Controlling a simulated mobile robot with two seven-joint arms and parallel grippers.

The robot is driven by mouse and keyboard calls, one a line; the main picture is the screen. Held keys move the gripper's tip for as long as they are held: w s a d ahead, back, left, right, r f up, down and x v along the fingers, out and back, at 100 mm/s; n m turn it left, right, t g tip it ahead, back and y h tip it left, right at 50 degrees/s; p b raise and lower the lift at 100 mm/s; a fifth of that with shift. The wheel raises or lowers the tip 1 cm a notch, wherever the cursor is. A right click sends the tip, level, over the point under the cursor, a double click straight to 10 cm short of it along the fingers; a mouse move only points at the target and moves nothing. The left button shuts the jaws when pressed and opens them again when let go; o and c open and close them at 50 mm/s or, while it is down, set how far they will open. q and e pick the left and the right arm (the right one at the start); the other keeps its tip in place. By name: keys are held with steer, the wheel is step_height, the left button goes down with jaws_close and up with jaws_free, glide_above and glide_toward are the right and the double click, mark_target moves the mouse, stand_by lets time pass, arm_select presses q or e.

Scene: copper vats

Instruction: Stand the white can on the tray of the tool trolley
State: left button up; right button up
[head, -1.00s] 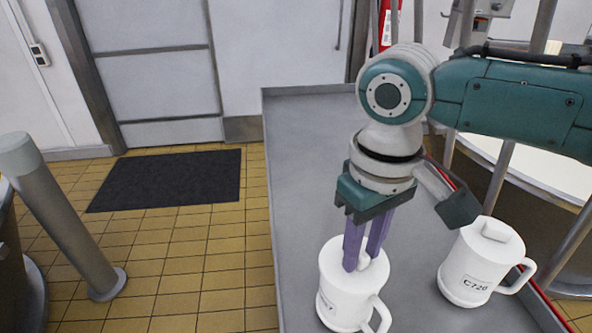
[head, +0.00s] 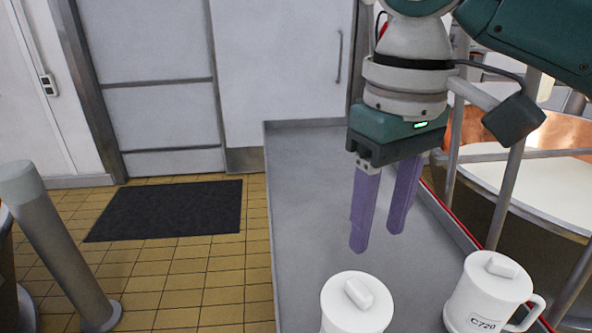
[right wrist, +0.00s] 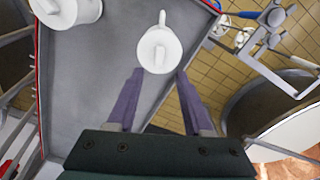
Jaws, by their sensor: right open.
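A white can (head: 356,306) with a lid and a knob on top stands upright on the grey tray (head: 310,200) of the trolley, cut by the lower edge of the head view. A second white can (head: 487,295), marked C720 and with a side handle, stands upright to its right. My right gripper (head: 378,240) is open and empty, above and behind the nearer can and apart from it. In the right wrist view that can (right wrist: 159,50) shows beyond the two purple fingertips (right wrist: 160,72), with its handle pointing away. My left gripper is not in view.
A red-edged rail runs along the tray's right side. A copper vat (head: 560,150) with pale contents and metal posts stands to the right. A grey bollard (head: 55,240) and dark mat (head: 165,210) are on the tiled floor at left. The tray's far part is clear.

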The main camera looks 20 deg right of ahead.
steer(key=s+a+f+n+t+y, duration=0.2)
steer(key=s+a+f+y, duration=0.1)
steer(key=s+a+f, duration=0.4)
steer(key=s+d+m+t+h, duration=0.1)
steer(key=s+d+h, duration=0.1)
steer(key=s+d, duration=0.4)
steer(key=s, duration=0.3)
steer(key=shift+s+d+m+t+h, duration=0.3)
steer(key=shift+m+h, duration=0.1)
stand_by(0.5)
